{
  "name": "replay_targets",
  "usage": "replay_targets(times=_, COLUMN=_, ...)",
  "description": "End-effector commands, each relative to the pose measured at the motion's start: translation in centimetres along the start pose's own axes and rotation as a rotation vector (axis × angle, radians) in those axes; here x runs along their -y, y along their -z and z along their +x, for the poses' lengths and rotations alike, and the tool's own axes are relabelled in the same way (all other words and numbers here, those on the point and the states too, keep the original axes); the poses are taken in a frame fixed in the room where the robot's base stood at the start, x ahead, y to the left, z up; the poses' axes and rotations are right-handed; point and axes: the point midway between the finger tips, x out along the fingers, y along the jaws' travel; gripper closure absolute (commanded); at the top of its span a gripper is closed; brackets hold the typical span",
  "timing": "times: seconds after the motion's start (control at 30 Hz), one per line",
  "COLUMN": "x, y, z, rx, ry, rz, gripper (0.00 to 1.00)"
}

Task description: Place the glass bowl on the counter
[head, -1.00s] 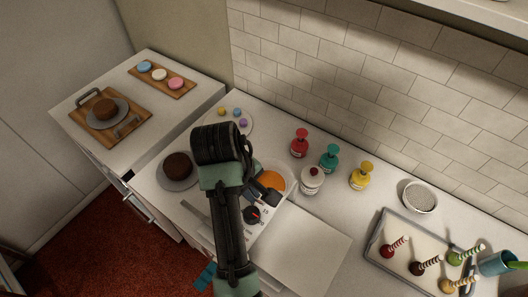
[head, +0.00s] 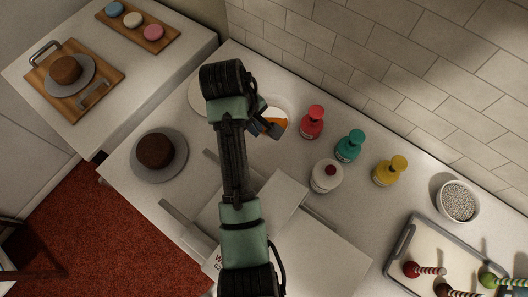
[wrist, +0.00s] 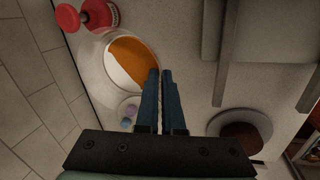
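The glass bowl (head: 285,104), clear with orange contents, is at the back of the counter (head: 125,188), left of the red bottle. In the wrist view the bowl (wrist: 90,62) is left of the fingers, its rim reaching the fingertips. My gripper (head: 268,130) is at the bowl's near side; in the wrist view (wrist: 159,72) its two blue fingers are nearly together, pinching the rim. My arm hides part of the bowl in the head view. I cannot tell whether its base touches the counter.
Red (head: 312,124), teal (head: 349,146), yellow (head: 389,172) and white (head: 326,177) bottles stand right of the bowl. A chocolate cake (head: 155,150) on a grey turntable is at left. A plate (head: 200,96) is partly behind my arm. A sprinkle bowl (head: 458,202) is farther right.

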Motion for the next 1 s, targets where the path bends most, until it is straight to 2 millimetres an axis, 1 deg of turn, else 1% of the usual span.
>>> replay_targets(times=0.3, x=1.2, y=-0.1, z=4.6, rx=0.002, ry=0.001, rz=-0.001, gripper=1.0)
replay_targets(times=0.47, x=1.5, y=0.0, z=6.0, rx=0.002, ry=0.001, rz=0.0, gripper=1.0)
replay_targets(times=0.7, x=2.2, y=0.0, z=9.1, rx=0.001, ry=0.0, rz=-0.001, gripper=1.0)
replay_targets(times=0.8, x=2.4, y=0.0, z=9.8, rx=-0.001, ry=-0.001, rz=0.0, gripper=1.0)
replay_targets(times=1.0, x=2.4, y=0.0, z=9.8, rx=-0.001, ry=-0.001, rz=0.0, gripper=1.0)
